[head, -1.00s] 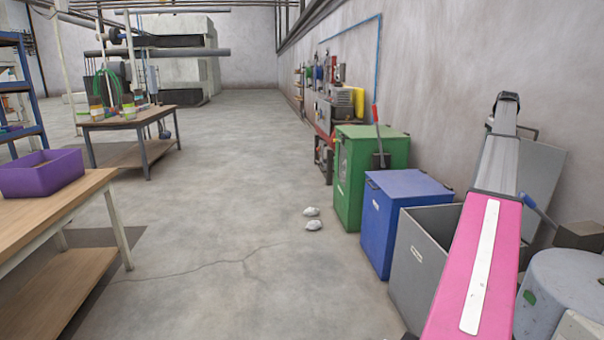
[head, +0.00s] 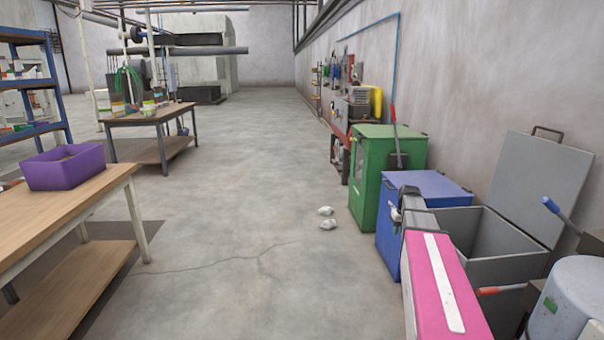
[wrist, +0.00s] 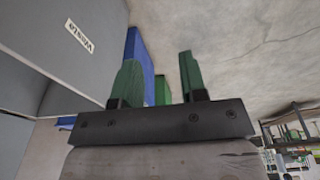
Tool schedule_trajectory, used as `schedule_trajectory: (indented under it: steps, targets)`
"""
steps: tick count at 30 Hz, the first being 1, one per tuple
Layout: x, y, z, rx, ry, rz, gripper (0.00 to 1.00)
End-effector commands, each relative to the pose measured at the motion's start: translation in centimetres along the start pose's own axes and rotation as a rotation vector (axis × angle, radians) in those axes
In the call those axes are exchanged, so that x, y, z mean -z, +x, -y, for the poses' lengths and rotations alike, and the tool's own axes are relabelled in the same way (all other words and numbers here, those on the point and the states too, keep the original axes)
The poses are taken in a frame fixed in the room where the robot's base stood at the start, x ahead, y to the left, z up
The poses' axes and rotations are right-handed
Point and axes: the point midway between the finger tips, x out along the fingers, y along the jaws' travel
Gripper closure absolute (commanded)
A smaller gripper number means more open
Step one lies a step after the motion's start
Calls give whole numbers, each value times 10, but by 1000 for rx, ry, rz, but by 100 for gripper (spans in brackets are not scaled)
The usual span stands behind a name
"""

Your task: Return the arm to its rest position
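My gripper (wrist: 160,78) shows in the wrist view with its two dark green fingers spread apart and nothing between them. In the head view my pink arm with its white strip reaches forward at the lower right. Its dark grey far end is in front of the blue bin and beside the open grey bin; the fingers cannot be made out clearly there. In the wrist view the labelled grey bin (wrist: 75,45) is close on the left, with the blue bin (wrist: 138,46) and the green cabinet (wrist: 162,90) beyond the fingers.
The green cabinet (head: 372,190), blue bin (head: 392,250) and open grey bin (head: 490,222) line the right wall. A grey drum (head: 575,300) stands lower right. A wooden bench (head: 70,208) with a purple box (head: 65,168) is left. The middle floor is clear.

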Motion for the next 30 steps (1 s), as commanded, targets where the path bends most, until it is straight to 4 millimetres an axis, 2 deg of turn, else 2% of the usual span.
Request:
schedule_trajectory:
  steps: [1, 6, 12, 15, 18, 21, 30]
  targets:
    - [-30, 9, 31, 5, -2, 16, 61]
    - [-104, 37, 109, 12, 9, 66, 61]
    - [-196, 55, 183, 12, 21, 122, 61]
    - [-231, 59, 206, 8, 26, 143, 61]
    - [-253, 61, 220, 4, 29, 156, 61]
    - [-262, 62, 226, 2, 32, 161, 61]
    - [-262, 63, 226, 2, 34, 162, 61]
